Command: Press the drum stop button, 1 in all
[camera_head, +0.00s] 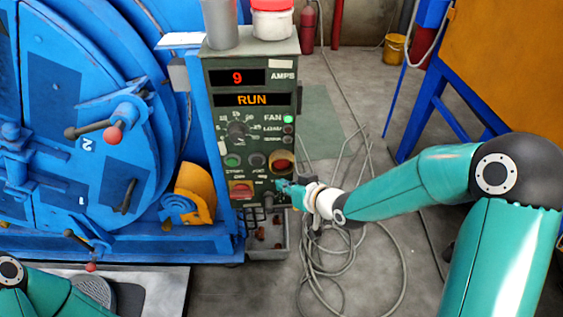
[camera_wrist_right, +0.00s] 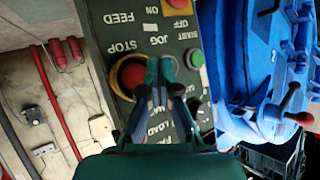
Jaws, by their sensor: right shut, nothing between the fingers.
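The control panel (camera_head: 213,125) is a dark green box whose displays read 9 AMPS and RUN. The stop button (camera_head: 281,161) is red with a yellow surround, at the panel's right side. In the right wrist view, where the lettering is inverted, the stop button (camera_wrist_right: 130,76) sits beside the STOP label. My right gripper (camera_head: 283,187) is shut and empty, just below the stop button in the head view. In the wrist view its fingertips (camera_wrist_right: 160,66) are right of the red button, over the JOG area. Contact cannot be told. My left gripper is out of view.
A green start button (camera_head: 232,160) and a red feed switch (camera_head: 241,190) are nearby on the panel. The blue drum machine (camera_head: 90,120) stands left. Cables (camera_head: 330,262) lie on the floor. A blue-framed orange unit (camera_head: 510,70) stands right.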

